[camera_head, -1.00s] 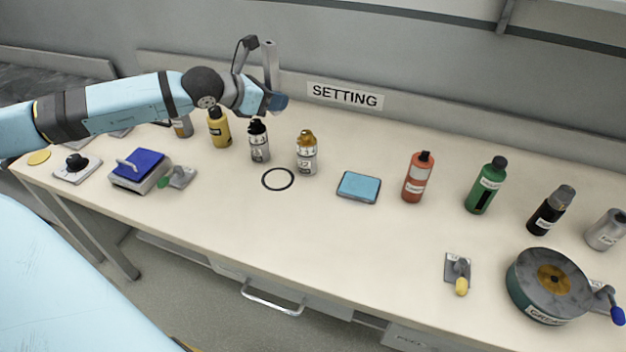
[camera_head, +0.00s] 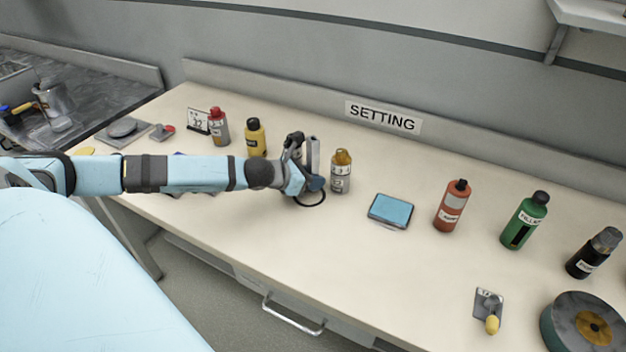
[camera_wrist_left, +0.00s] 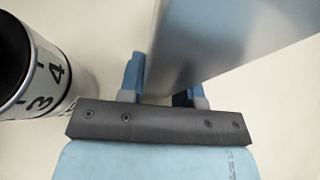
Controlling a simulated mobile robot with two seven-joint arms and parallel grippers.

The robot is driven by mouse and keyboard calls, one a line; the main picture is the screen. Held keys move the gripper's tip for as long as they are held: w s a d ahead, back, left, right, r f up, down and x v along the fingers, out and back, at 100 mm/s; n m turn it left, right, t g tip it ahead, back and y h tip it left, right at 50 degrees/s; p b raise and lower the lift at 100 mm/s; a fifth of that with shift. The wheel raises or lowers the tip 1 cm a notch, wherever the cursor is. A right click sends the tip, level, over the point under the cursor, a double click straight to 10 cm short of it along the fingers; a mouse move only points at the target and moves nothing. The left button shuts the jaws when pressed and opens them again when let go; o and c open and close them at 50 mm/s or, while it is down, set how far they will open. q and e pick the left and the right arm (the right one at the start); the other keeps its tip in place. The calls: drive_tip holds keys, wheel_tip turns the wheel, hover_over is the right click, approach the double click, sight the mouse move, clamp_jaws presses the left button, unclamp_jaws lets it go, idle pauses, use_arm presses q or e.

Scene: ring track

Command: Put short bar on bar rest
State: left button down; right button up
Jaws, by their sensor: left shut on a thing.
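My left gripper (camera_head: 314,183) is shut on a flat grey metal bar (camera_head: 313,152), held upright just above the table, near a black ring (camera_head: 312,203) marked on the tabletop. The gripper hides part of that ring. In the left wrist view the bar (camera_wrist_left: 205,45) rises between the blue fingers of the gripper (camera_wrist_left: 160,90). I cannot tell if the bar's lower end touches the table. I cannot make out a bar rest. My right gripper is not in view.
A numbered bottle (camera_wrist_left: 35,65) stands close beside the gripper. An amber-topped bottle (camera_head: 341,172) is just right of it, a yellow bottle (camera_head: 256,138) to the left. A blue pad (camera_head: 391,210) lies farther right. The front middle of the table (camera_head: 330,265) is clear.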

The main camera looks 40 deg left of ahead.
use_arm(q)
drive_tip(key=shift+f, duration=0.25)
drive_tip(key=shift+f, duration=0.2)
drive_tip(key=c, duration=0.8)
unclamp_jaws()
drive_tip(key=shift+r, duration=0.1)
